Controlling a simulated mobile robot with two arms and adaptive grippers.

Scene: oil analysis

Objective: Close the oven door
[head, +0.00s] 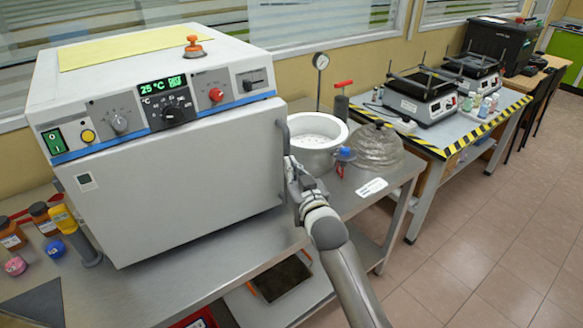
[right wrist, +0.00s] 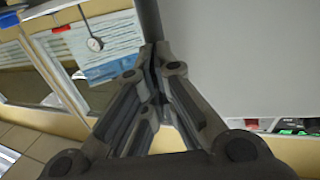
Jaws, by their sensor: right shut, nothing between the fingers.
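The oven (head: 140,75) is a large white box on the metal bench, with a control panel and a lit display reading 25 °C. Its pale grey door (head: 180,185) lies flush or nearly flush under the panel; I cannot tell whether a small gap is left. The door handle (head: 282,155) is an upright bar at the door's right edge. My right gripper (head: 291,167) is shut and empty, close beside the handle; contact is unclear. In the right wrist view its fingers (right wrist: 158,78) are together beside the broad grey door surface (right wrist: 235,55). My left gripper is out of view.
Several bottles (head: 42,215) stand at the bench's left. The tiled floor (head: 480,230) at right is free.

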